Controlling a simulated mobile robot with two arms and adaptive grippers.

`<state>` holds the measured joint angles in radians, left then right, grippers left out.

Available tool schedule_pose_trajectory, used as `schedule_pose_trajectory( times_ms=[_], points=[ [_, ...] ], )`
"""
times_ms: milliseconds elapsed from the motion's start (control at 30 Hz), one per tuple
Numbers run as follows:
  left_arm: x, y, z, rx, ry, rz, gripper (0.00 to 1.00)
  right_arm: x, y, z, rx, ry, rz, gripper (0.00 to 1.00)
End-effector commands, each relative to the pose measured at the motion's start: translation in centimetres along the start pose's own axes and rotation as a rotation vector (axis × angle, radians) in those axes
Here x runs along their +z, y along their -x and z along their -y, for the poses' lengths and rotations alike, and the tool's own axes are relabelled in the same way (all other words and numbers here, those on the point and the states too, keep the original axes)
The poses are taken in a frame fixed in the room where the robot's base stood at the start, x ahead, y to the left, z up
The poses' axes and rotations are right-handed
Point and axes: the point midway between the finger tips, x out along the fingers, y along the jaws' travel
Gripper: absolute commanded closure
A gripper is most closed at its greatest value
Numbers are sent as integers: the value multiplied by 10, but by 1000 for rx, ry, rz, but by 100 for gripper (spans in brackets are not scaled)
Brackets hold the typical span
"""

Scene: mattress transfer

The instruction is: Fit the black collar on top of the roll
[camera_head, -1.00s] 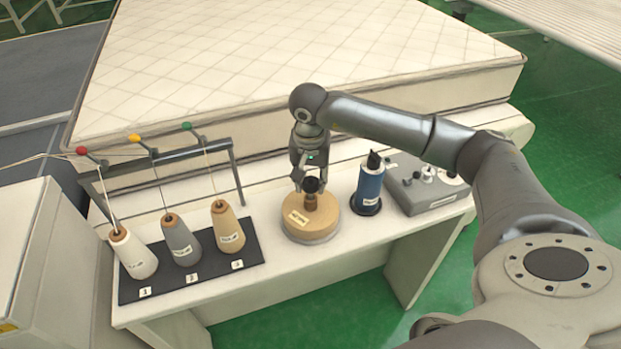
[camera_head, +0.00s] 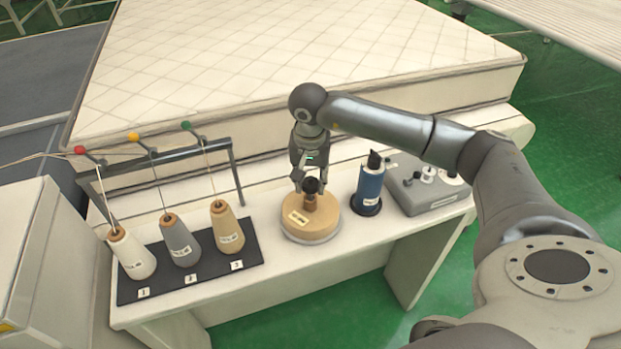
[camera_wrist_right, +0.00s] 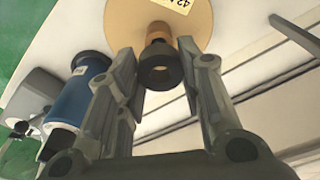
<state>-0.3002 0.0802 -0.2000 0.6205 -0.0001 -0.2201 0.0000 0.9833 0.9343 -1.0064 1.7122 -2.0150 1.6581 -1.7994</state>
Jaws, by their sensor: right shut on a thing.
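The tan roll (camera_head: 298,232) lies flat on the white table, with a label on its top and a brown core (camera_wrist_right: 158,33) standing up from its middle. The black collar (camera_head: 312,185) is at the top of this core. In the right wrist view the collar (camera_wrist_right: 160,68) is a black ring between the fingertips, in line with the core; I cannot tell whether it is fully seated. My right gripper (camera_head: 309,181) comes down from above and is shut on the collar. My left gripper is not in view.
A blue spool (camera_head: 369,187) stands close to the right of the roll, with a grey control box (camera_head: 428,190) beyond it. Three thread cones stand on a black mat (camera_head: 205,272) at left, under a thread rack (camera_head: 235,170). A quilted mattress (camera_head: 270,60) lies behind.

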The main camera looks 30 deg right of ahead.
Motion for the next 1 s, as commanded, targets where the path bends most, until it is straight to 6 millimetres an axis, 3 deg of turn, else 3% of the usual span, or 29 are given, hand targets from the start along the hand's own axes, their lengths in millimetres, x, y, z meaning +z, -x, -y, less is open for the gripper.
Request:
schedule_pose_trajectory(
  times_ms=[1000],
  points=[
    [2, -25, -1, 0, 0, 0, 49, 3, -27, 0, 0, -1, 0, 89]
  ],
)
